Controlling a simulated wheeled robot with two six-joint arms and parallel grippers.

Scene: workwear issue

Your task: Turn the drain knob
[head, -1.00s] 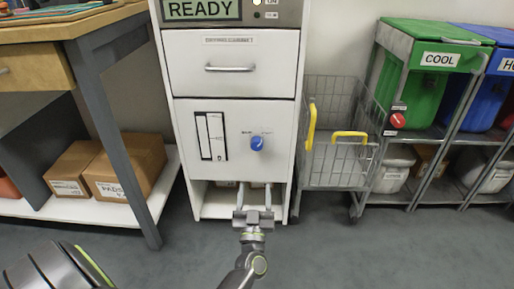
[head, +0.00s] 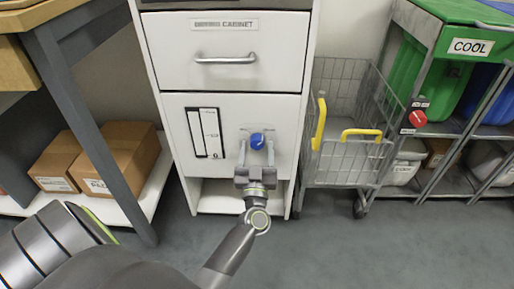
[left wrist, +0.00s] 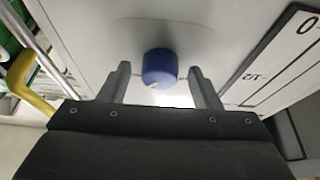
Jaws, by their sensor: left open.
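The blue drain knob (head: 257,141) is on the lower front panel of the white drying cabinet (head: 233,175). My left gripper (head: 257,152) is open just in front of the panel, with one finger on each side of the knob in the head view. In the left wrist view the knob (left wrist: 159,68) stands between the two fingertips (left wrist: 160,80), with a gap on both sides. A pale mark shows on the knob's face. The labels around the knob are partly hidden. My right gripper is not in view.
A white level gauge (head: 205,132) is on the panel, left of the knob. A wire cart (head: 345,160) with yellow handles stands close on the cabinet's right. A bench with cardboard boxes (head: 122,160) is on the left.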

